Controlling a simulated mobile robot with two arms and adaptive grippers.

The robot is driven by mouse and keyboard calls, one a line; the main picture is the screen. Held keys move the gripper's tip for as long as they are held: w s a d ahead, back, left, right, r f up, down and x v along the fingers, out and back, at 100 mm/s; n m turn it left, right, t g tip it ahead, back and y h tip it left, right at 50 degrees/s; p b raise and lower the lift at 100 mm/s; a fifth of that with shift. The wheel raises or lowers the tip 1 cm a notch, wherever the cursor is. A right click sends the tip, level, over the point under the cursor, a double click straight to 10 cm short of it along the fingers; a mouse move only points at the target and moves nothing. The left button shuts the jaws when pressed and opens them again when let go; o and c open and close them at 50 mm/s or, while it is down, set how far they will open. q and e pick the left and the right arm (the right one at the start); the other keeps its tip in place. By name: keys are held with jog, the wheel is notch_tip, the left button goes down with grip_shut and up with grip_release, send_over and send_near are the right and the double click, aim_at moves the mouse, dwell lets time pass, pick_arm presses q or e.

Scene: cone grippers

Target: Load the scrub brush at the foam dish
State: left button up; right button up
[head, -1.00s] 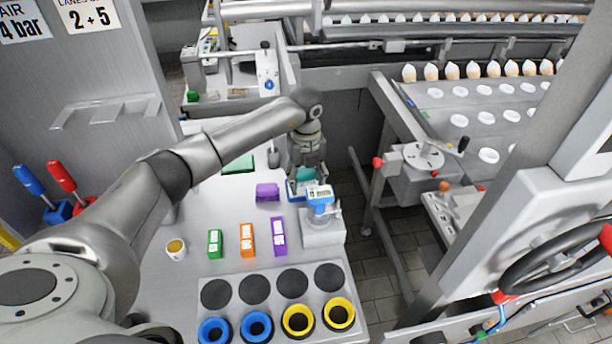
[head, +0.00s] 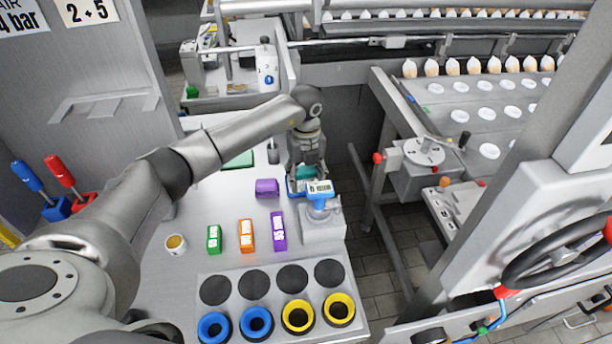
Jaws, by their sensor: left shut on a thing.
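My left gripper (head: 306,164) is at the back right of the white bench, pointing down. It is shut on a small teal thing (head: 306,172), which I take to be the scrub brush; the fingers hide most of it. Just under it is a blue-rimmed shallow holder (head: 292,191), perhaps the foam dish, partly hidden by the gripper and by a blue gauge. I cannot tell whether the teal thing touches the holder. My right gripper is not in view.
The blue gauge (head: 320,187) stands on a grey block (head: 322,228) close in front of the gripper. A purple block (head: 267,188) lies to the left. Green, orange and purple labelled blocks, a small cup (head: 175,244) and a ring rack (head: 235,277) are nearer. The bench's right edge is close.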

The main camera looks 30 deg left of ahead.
aim_at(305, 173)
pick_arm(q)
jog(key=shift+f+b, duration=0.3)
jog(key=shift+f, duration=0.25)
dwell(1.0)
jog(key=shift+r, duration=0.15)
jog(key=shift+r+p, duration=0.85)
jog(key=shift+r, duration=0.1)
jog(key=shift+r+p, duration=1.7)
jog(key=shift+r, duration=0.8)
jog(key=shift+s+f, duration=0.1)
jog(key=shift+f, duration=0.05)
